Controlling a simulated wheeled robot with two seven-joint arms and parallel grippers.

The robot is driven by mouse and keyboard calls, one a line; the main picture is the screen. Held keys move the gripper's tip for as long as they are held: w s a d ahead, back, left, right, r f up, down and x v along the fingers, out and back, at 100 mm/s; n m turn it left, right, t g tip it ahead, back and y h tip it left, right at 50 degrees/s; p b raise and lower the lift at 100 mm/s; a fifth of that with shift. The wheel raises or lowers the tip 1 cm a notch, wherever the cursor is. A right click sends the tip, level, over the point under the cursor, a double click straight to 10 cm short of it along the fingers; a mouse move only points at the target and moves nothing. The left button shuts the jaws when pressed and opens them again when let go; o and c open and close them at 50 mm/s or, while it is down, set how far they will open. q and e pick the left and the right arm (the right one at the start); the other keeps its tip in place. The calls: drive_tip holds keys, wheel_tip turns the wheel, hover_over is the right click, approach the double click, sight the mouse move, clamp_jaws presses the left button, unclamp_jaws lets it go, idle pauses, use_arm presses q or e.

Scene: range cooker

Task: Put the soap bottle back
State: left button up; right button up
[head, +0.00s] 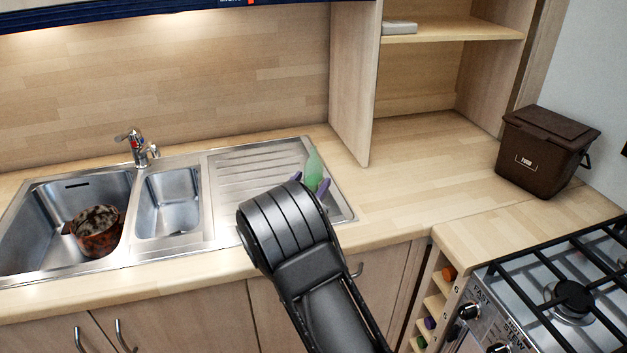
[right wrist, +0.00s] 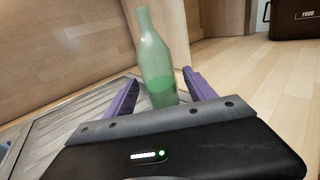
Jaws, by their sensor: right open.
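The soap bottle (head: 313,168) is translucent green with a narrow neck and stands at the right end of the metal draining board (head: 245,170). In the right wrist view the bottle (right wrist: 154,62) stands between the two purple fingers, with green liquid low inside. My right gripper (head: 311,187) is open around the bottle, and a gap shows beside the fingers. In the head view my right arm hides most of the gripper and the bottle's lower part. My left gripper is not in view.
A double sink (head: 168,200) with a tap (head: 136,147) lies left, a dirty pot (head: 97,230) in its left basin. A wooden panel (head: 352,80) rises behind the bottle. Counter to the right is clear up to a brown food bin (head: 545,150). A gas hob (head: 570,295) is at lower right.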

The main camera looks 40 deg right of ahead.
drive_tip(key=b+v, duration=0.1)
drive_tip(key=v, duration=0.8)
drive_tip(key=shift+s+a+b, duration=0.2)
drive_tip(key=shift+a+b, duration=0.1)
drive_tip(key=shift+a, duration=0.05)
